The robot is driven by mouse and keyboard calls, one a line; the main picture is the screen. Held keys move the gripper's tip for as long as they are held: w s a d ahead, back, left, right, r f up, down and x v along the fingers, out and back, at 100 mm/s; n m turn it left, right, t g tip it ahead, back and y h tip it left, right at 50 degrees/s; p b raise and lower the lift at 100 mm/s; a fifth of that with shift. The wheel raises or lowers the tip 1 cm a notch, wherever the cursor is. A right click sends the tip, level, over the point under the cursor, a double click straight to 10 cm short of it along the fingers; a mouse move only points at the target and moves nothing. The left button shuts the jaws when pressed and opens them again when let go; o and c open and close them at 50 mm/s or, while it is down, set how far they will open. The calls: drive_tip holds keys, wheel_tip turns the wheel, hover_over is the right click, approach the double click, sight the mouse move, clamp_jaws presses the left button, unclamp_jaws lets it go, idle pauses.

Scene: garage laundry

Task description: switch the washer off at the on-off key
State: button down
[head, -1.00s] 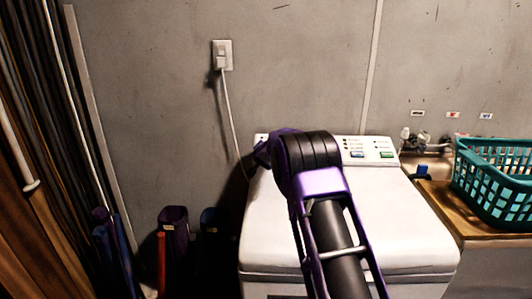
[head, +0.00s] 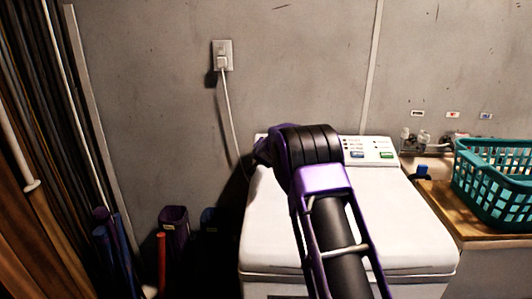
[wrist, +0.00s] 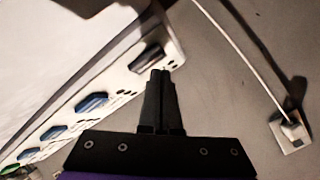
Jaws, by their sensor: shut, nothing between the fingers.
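The white washer (head: 403,225) stands against the wall, its control panel (head: 371,143) along the back edge. A blue key (head: 357,154) and a green key (head: 387,155) show there; my arm hides the panel's left part in the head view. In the wrist view the panel runs diagonally, with a dark grey key (wrist: 146,58), several blue keys (wrist: 92,103) and a green key (wrist: 10,168). No lettering is readable. My gripper (wrist: 160,73) is shut and empty, its tips close beside the dark grey key. I cannot tell whether they touch the panel.
A power cord (head: 232,115) hangs from the wall outlet (head: 222,55) behind the washer's left end. A teal basket (head: 490,185) stands on the wooden counter (head: 440,212) at right. Bins (head: 173,228) and upright poles stand left of the washer.

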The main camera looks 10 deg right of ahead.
drive_tip(key=shift+r, duration=0.15)
drive_tip(key=r, duration=0.1)
drive_tip(key=s+r+p, duration=0.1)
drive_tip(key=r, duration=0.1)
drive_tip(key=s+r+p, duration=0.1)
drive_tip(key=shift+a+r, duration=0.15)
drive_tip(key=shift+r, duration=0.05)
idle(0.5)
